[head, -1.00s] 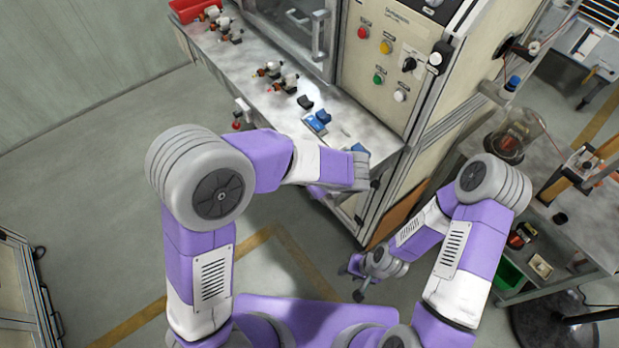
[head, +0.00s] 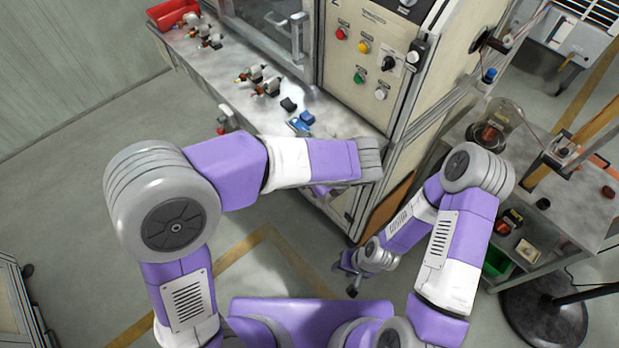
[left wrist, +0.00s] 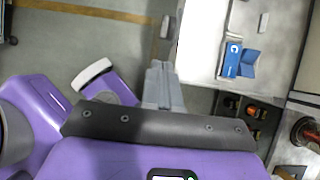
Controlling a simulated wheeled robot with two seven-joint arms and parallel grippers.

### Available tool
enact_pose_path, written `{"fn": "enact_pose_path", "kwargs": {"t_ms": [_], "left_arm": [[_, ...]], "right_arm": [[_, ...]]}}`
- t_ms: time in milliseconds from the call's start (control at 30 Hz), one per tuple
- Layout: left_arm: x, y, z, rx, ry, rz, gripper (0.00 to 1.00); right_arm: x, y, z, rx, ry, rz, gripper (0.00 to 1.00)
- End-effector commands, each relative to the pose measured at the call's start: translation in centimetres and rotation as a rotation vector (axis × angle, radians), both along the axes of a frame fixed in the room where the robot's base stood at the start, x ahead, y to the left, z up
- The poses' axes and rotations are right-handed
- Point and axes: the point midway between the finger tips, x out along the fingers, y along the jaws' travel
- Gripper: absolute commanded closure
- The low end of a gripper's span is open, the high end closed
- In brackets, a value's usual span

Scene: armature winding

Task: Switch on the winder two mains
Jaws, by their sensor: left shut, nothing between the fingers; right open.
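The cream control panel (head: 372,50) on the cabinet carries a black rotary switch (head: 389,63), a red button (head: 341,34), a yellow button (head: 364,47), a green button (head: 359,77) and a white button (head: 380,94). I cannot read which one is the winder two mains. My left forearm reaches in front of the bench below the panel, and its gripper is hidden behind the wrist in the head view. In the left wrist view my left gripper (left wrist: 163,85) is shut and empty, beside the bench edge. My right gripper (head: 348,276) is open and empty, low over the floor.
The bench (head: 225,75) holds a red bin (head: 172,13), several small armatures and a blue object (head: 301,122), which also shows in the left wrist view (left wrist: 238,58). A metal side table (head: 580,205) with a glass-covered device (head: 494,125) stands at the right.

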Motion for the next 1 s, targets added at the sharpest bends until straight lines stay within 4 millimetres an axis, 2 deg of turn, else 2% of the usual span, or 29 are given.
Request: {"fn": "enact_pose_path", "kwargs": {"t_ms": [300,500,1000], "left_arm": [[3.3,3.3,1.3,-0.172,0.257,0.051,1.00],[5.1,4.8,2.7,-0.314,0.354,0.023,1.00],[5.7,5.2,3.1,-0.364,0.378,0.000,1.00]], "right_arm": [[0.0,0.0,0.0,0.000,0.000,0.000,0.57],[0.0,0.0,0.0,0.000,0.000,0.000,0.57],[0.0,0.0,-0.1,0.000,0.000,0.000,0.57]]}}
